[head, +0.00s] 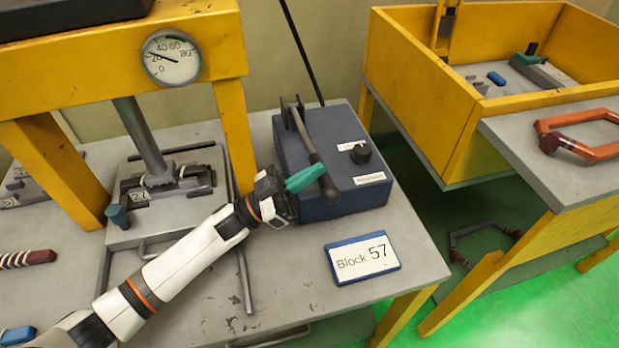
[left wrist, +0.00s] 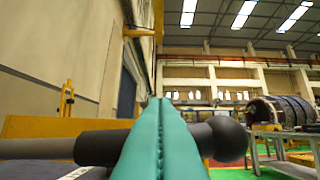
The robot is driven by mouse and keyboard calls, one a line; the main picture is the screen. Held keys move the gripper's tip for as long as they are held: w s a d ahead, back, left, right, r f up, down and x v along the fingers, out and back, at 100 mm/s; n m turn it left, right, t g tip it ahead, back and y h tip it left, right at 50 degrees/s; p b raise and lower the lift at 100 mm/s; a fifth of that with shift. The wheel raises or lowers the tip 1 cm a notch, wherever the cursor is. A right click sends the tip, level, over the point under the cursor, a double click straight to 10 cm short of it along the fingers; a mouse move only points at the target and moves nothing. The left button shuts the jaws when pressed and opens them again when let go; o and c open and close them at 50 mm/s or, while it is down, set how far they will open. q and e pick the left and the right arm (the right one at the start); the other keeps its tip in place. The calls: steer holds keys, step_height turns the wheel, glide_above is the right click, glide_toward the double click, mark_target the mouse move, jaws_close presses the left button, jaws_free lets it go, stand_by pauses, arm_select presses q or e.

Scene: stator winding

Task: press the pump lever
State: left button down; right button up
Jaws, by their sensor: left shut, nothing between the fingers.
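The pump lever (head: 312,150) is a grey bar with a dark rounded end, slanting down toward the front of the blue pump box (head: 345,165). My left gripper (head: 306,177) has teal fingers that are shut and empty. Its fingertips overlap the lever near its lower end; I cannot tell whether they touch it. In the left wrist view, my closed fingers (left wrist: 160,140) cover the middle of the lever, and its round black knob (left wrist: 222,139) shows to their right. My right gripper is not in view.
A yellow press frame (head: 235,120) with a round gauge (head: 172,57) stands left of the pump. A "Block 57" sign (head: 362,259) lies in front of the pump. A yellow-walled bin (head: 440,100) stands at the right, beyond a gap.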

arm_select(q)
step_height(320, 180, up, 9)
steer(key=shift+f, duration=0.2)
stand_by(1.0)
stand_by(0.6)
steer(key=a+f+n+t+y+p, duration=0.2)
steer(key=a+n+t+p, duration=0.2)
steer(key=a, duration=0.5)
steer(key=s+n+p, duration=0.1)
steer(key=n+p, duration=0.1)
steer(key=n, duration=0.1)
steer(key=shift+a+y, duration=0.3)
steer(key=shift+a, duration=0.05)
steer(key=shift+w, duration=0.1)
